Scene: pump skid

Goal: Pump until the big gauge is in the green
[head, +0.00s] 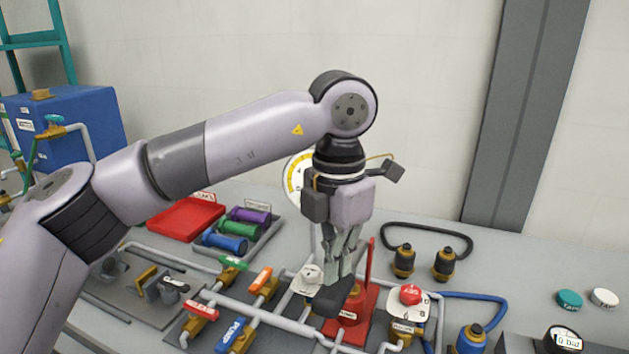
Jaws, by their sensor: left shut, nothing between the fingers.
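A red pump (352,322) stands on the bench with a red upright behind my fingers. A dark grey block-like part (338,297), perhaps the pump's handle grip, lies just above the pump's front. My left gripper (338,282) points down, shut and empty, its fingertips right at this dark part; I cannot tell whether they touch it. My right gripper is out of view.
Coloured valve handles on brass pipes (201,311) crowd the bench left of the pump. A red button (411,294) is at its right. A red tray (186,218) lies back left.

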